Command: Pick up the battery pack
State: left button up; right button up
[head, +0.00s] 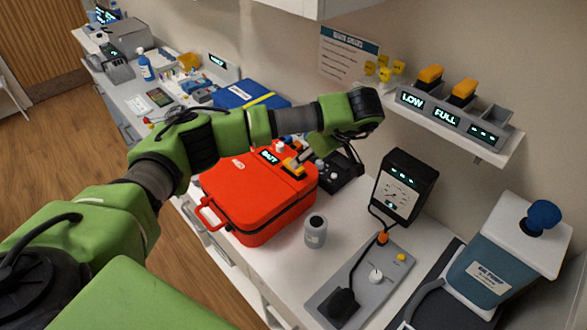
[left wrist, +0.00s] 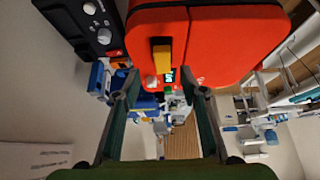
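A yellow-orange battery pack (left wrist: 162,57) shows in the left wrist view, set in the top of a red case (head: 245,200). The case also shows in the left wrist view (left wrist: 228,45), with a small lit display beside the pack. My left gripper (left wrist: 160,76) is open, its two fingers on either side of the pack; contact cannot be told. Two more yellow-orange packs (head: 429,75) (head: 463,91) sit in a wall-shelf charger (head: 455,122) reading LOW and FULL. My right gripper is not in view.
A grey cylinder (head: 315,231) stands right of the case. A black meter (head: 404,188), a grey panel (head: 365,283) with a knob and a blue-white container (head: 505,250) stand further right. A blue case (head: 240,94) lies behind. The shelf (head: 500,148) overhangs the counter.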

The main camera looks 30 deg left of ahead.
aim_at(294, 172)
pick_arm(q)
jog(key=p+x, duration=0.1)
jog(key=x, duration=0.2)
jog(key=p+x, duration=0.2)
jog(key=shift+s+a+f+p, duration=0.15)
jog(key=shift+a+f+p, duration=0.15)
jog(key=shift+a+f, duration=0.2)
jog(key=shift+f, duration=0.15)
grip_shut()
